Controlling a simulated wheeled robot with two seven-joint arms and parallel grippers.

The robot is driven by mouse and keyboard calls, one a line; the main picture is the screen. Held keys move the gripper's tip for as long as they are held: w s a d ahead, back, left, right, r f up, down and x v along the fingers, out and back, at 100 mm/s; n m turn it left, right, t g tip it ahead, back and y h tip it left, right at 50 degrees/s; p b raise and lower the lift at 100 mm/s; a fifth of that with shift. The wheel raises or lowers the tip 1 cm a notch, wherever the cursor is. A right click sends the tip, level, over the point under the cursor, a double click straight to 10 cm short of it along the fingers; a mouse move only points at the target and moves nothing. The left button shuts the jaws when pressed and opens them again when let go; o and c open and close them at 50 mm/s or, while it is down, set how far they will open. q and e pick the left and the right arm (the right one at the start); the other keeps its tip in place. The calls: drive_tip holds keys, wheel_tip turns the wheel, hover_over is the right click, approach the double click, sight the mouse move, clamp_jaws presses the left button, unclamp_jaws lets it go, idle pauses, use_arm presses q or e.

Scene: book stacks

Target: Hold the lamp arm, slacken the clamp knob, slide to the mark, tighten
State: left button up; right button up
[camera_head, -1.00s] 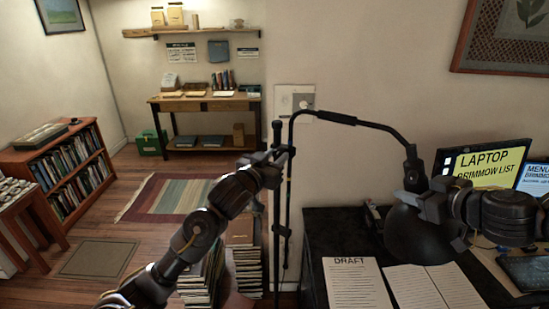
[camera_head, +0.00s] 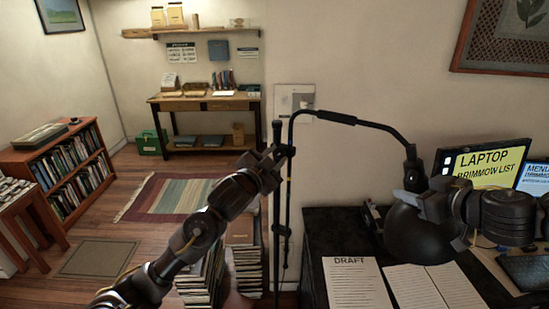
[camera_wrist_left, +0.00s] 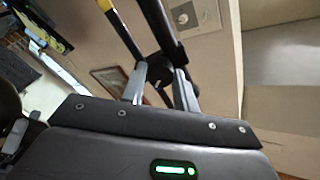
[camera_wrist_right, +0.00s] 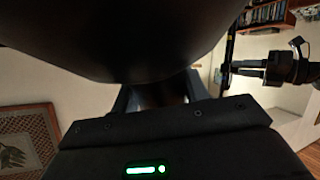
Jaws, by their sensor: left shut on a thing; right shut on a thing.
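The black desk lamp has a thin upright pole (camera_head: 277,215) and a curved lamp arm (camera_head: 368,125) running right to a dark shade (camera_head: 412,236). My left gripper (camera_head: 279,156) is at the clamp, near the top of the pole. In the left wrist view its fingers close on the small dark clamp knob (camera_wrist_left: 163,68), beside a dark rod with a yellow section (camera_wrist_left: 118,22). My right gripper (camera_head: 418,198) is shut on the lamp at the arm's lower end by the shade. The shade (camera_wrist_right: 120,40) fills the top of the right wrist view and hides the exact contact.
A dark desk (camera_head: 335,222) holds papers, including a DRAFT sheet (camera_head: 355,290), and a laptop screen (camera_head: 485,165). Book stacks (camera_head: 246,262) stand on the floor close behind my left arm. A wall plate (camera_head: 294,98) is behind the lamp. The striped rug area is open floor.

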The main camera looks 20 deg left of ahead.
use_arm(q)
drive_tip(key=m, duration=0.4)
drive_tip(key=shift+m, duration=0.4)
use_arm(e)
drive_tip(key=shift+r, duration=0.15)
use_arm(q)
drive_tip(key=m, duration=0.4)
drive_tip(key=shift+m+h, duration=0.3)
drive_tip(key=shift+m, duration=0.1)
drive_tip(key=m, duration=0.4)
drive_tip(key=shift+f+m, duration=0.1)
drive_tip(key=shift+m, duration=0.3)
drive_tip(key=m, duration=0.4)
drive_tip(key=shift+m+h, duration=0.3)
drive_tip(key=shift+m, duration=0.1)
drive_tip(key=shift+f+m, duration=0.1)
drive_tip(key=shift+m, duration=0.2)
drive_tip(key=o, duration=1)
drive_tip(key=shift+c, duration=0.2)
drive_tip(key=shift+a, duration=0.1)
drive_tip(key=shift+s, duration=0.1)
